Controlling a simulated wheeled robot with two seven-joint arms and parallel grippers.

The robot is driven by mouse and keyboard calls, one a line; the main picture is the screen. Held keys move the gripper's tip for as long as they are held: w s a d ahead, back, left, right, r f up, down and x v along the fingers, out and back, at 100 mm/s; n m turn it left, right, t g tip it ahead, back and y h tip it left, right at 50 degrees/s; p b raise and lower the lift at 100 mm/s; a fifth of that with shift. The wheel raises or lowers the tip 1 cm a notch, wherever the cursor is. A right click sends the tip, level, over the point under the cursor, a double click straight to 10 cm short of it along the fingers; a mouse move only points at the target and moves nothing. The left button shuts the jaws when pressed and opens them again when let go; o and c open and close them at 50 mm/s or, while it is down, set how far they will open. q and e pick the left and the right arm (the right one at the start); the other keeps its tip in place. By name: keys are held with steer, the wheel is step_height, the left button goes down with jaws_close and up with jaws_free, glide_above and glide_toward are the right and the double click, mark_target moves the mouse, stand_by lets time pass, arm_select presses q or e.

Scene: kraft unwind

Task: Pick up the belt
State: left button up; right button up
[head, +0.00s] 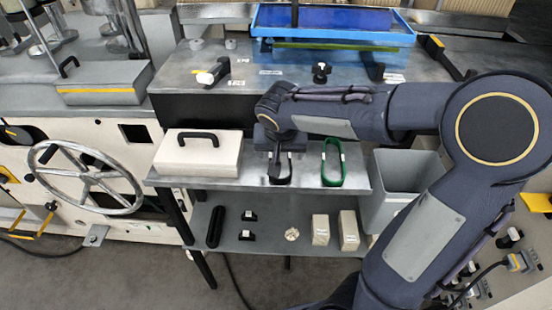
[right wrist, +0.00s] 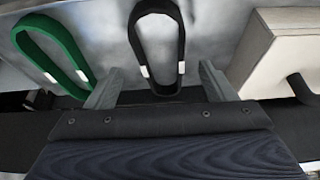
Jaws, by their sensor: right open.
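Two loop belts lie on the upper shelf of the metal stand: a black belt (head: 280,181) and a green belt (head: 333,182), each with two white bands. My right gripper (head: 281,156) is over the black belt and partly hides it in the head view. In the right wrist view the black belt (right wrist: 138,42) is at the centre. The open fingers of my right gripper (right wrist: 160,86) stand to either side of its near end, with nothing clamped. The green belt (right wrist: 66,46) is to the left there, outside the fingers. My left gripper is not in view.
A cream box with a black handle (head: 197,159) stands left of the black belt; its side (right wrist: 262,45) is close to the right finger. A grey bin (head: 400,180) is right of the green belt. The lower shelf (head: 268,240) holds small parts.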

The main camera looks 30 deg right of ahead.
steer(key=x, duration=0.3)
steer(key=shift+w+f, duration=0.1)
steer(key=shift+f, duration=0.25)
steer(key=c, duration=1.1)
steer(key=shift+r, duration=0.15)
